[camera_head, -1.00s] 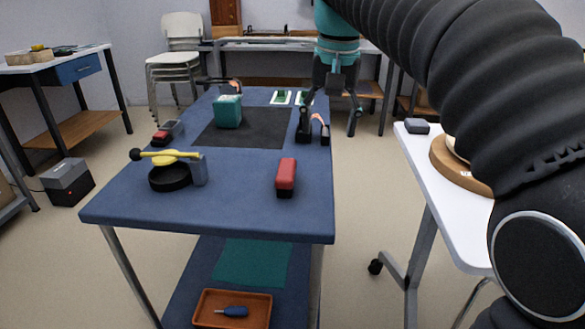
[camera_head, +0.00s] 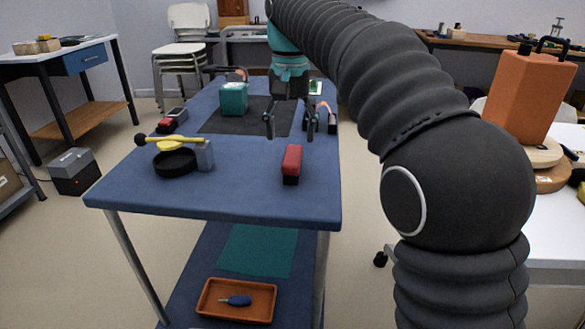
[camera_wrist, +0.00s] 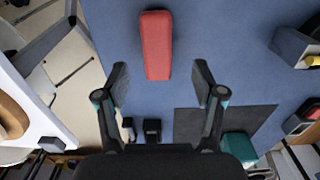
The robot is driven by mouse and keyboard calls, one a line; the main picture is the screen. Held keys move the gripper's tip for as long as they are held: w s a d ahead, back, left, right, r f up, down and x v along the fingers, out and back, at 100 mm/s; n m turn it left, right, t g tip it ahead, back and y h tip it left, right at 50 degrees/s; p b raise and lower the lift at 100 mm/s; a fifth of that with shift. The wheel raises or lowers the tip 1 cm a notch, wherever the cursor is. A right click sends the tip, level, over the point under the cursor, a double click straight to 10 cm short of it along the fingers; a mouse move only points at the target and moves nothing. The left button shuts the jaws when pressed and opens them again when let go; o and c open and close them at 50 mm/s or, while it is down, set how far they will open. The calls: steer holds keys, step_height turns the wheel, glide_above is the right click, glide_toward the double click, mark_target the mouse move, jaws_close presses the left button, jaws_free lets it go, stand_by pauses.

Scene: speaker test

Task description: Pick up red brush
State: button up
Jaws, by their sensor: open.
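The red brush (camera_head: 291,163) has a red top and a dark underside. It lies on the blue table (camera_head: 245,195) near its right edge. In the wrist view the brush (camera_wrist: 156,45) is at the top middle, just beyond the fingertips and lined up roughly between them. My gripper (camera_head: 290,134) is above the table, behind the brush in the head view. Its two fingers point down, open and empty. The open fingers also show in the wrist view (camera_wrist: 160,80), apart from the brush.
A yellow-handled tool on a black round base (camera_head: 175,162) stands left on the table. A teal box (camera_head: 233,99) sits on a dark mat (camera_head: 212,125) at the back. Small dark items stand behind my gripper.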

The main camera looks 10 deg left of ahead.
mark_target(292, 154)
steer(key=shift+d+f+b, duration=0.2)
steer(key=shift+f+b, duration=0.5)
steer(key=shift+f, duration=2.35)
steer(key=c, duration=1.3)
